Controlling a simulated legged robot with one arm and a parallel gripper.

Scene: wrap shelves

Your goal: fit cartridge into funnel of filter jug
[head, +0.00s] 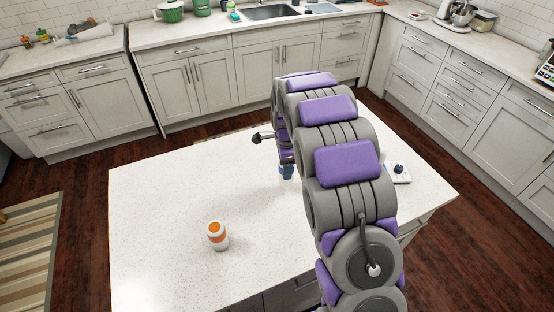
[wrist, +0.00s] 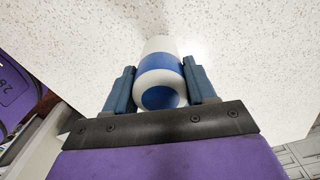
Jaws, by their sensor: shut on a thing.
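My gripper (wrist: 161,88) is shut on a white cylindrical cartridge with a blue band (wrist: 160,66), one finger on each side. Its round end with a blue centre faces the wrist camera. In the head view, my gripper (head: 286,172) shows only as a bit of blue low over the island, and my arm hides most of it. A white cartridge with an orange band (head: 217,236) stands upright on the island's front left part. I cannot make out the filter jug or its funnel in either view; my arm covers part of the island.
The white speckled island top (head: 165,215) is largely clear on the left. A small white item with a dark knob (head: 398,172) lies at its right side. Counters with a sink (head: 270,12), a green pot (head: 171,10) and a stand mixer (head: 462,14) line the walls.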

